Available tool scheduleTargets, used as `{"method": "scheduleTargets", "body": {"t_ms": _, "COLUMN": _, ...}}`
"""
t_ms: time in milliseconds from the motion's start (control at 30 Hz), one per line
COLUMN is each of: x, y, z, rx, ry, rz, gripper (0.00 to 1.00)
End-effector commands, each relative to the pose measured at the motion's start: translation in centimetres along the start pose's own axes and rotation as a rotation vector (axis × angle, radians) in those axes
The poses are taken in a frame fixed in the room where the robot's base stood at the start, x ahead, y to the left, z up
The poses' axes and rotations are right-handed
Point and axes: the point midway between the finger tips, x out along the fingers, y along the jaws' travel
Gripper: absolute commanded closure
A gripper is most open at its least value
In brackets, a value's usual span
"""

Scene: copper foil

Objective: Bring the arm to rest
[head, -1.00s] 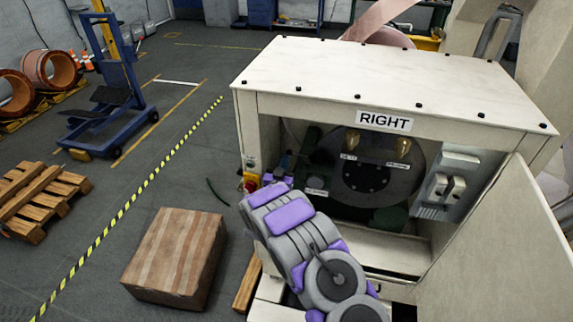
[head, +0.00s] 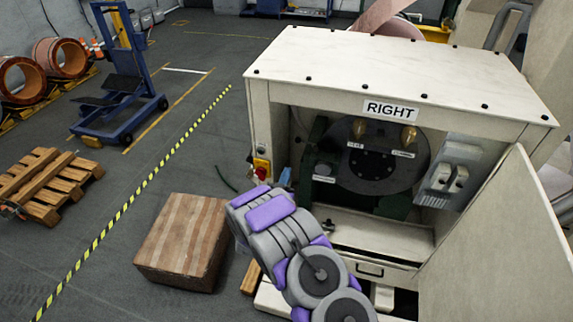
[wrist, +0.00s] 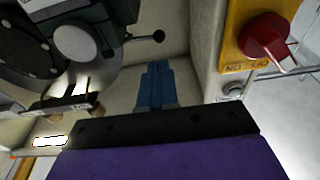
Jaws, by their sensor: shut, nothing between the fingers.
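My gripper (head: 285,177) shows in the head view as small blue fingers past the end of my grey and purple arm, by the left side of the opening of the white cabinet marked RIGHT (head: 263,95). In the wrist view the blue fingers of my gripper (wrist: 156,68) are together, with nothing between them. They point into the cabinet's interior, and no contact is visible. My arm is bent and extended forward, hiding part of the cabinet's lower left.
A red knob on a yellow plate (wrist: 268,38) is close to my gripper; the cabinet holds a dark disc (head: 372,175) with brass pins. The open cabinet door (head: 490,250) stands right. A brown box (head: 183,240) and a wooden pallet (head: 45,185) lie left on the floor.

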Motion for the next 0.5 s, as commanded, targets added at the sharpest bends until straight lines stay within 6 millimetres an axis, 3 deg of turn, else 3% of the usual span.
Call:
{"method": "scheduleTargets", "body": {"t_ms": 233, "x": -2.1, "y": -1.0, "z": 0.1, "rx": -0.007, "ry": 0.000, "rz": -0.005, "gripper": 1.00}}
{"method": "scheduleTargets", "body": {"t_ms": 500, "x": -1.6, "y": -0.5, "z": -0.2, "rx": 0.008, "ry": -0.020, "rz": -0.002, "gripper": 1.00}}
